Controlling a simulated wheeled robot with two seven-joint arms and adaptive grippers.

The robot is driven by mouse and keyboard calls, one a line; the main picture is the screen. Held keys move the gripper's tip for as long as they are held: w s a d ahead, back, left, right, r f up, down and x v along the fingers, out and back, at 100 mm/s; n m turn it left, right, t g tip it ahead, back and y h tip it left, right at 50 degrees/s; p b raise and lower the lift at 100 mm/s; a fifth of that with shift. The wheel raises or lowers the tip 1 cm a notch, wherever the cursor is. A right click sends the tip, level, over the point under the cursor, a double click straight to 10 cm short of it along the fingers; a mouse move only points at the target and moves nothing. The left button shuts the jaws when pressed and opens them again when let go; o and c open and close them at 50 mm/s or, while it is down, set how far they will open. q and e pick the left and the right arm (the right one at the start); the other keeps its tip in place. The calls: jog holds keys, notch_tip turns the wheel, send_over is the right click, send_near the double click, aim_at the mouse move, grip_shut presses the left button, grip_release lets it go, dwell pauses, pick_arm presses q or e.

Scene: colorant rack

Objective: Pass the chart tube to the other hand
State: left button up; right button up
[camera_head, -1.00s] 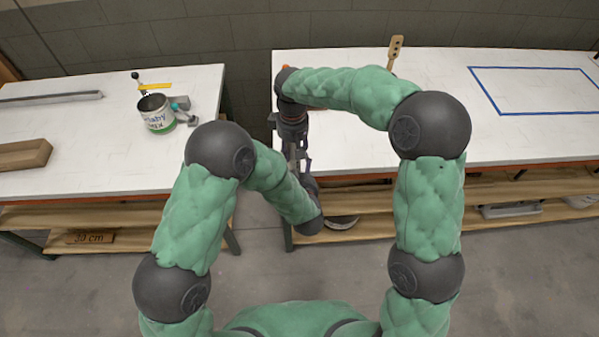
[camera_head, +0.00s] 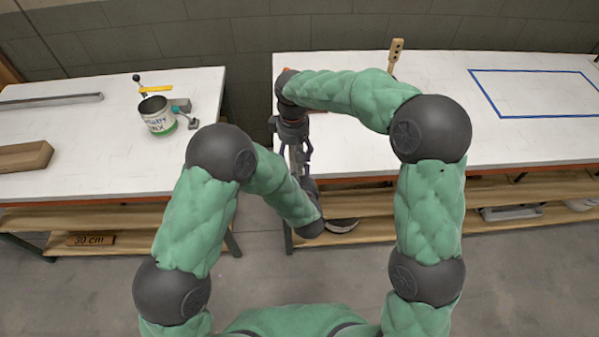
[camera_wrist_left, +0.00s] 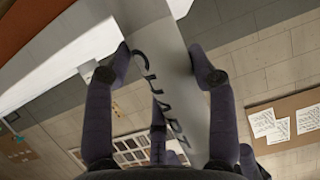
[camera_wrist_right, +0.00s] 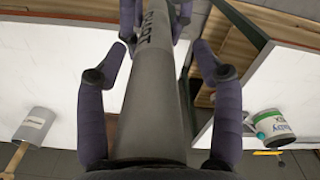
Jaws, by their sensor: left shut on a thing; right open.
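The chart tube is a long grey cylinder with dark lettering. It runs between the fingers of my left gripper (camera_wrist_left: 160,55) in the left wrist view, where the tube (camera_wrist_left: 168,60) shows the word CHART. My left gripper is shut on it. In the right wrist view the tube (camera_wrist_right: 150,105) lies lengthwise between the spread fingers of my right gripper (camera_wrist_right: 160,53), which is open, with a gap visible beside its fingertips. The left gripper's fingers show farther along the tube there. In the head view the arms mostly hide the tube.
A labelled can (camera_head: 157,116) stands on the left table (camera_head: 80,130), near a long grey bar (camera_head: 50,101) and a wooden block (camera_head: 24,156). The right table (camera_head: 440,130) carries a blue outlined rectangle (camera_head: 540,115). Floor shows between the tables.

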notch_tip(320, 180, up, 12)
jog(key=shift+f, duration=0.15)
jog(key=w+d+f+n, duration=0.6)
jog(key=w+f+n, duration=0.1)
jog(key=w+f, duration=0.1)
jog(key=s+d+f+m+g+y, duration=0.1)
jog(key=s+d+f+m, duration=0.2)
jog(key=f, duration=0.4)
jog(key=s+d+f+m+g+y, duration=0.1)
jog(key=s+d+f, duration=0.25)
jog(key=f, duration=0.35)
jog(key=s+a+f+m+y, duration=0.25)
jog(key=s+f+m, duration=0.35)
jog(key=s+f, duration=0.9)
jog(key=s+a+f+m+t, duration=0.1)
jog(key=s+f+m, duration=0.1)
jog(key=s, duration=0.4)
jog(key=s+a+f+m+t, duration=0.1)
jog(key=s+f+m, duration=0.2)
jog(key=s+m, duration=0.2)
jog(key=shift+s+a, duration=0.3)
jog(key=shift+s, duration=0.55)
jog(key=shift+h, duration=0.25)
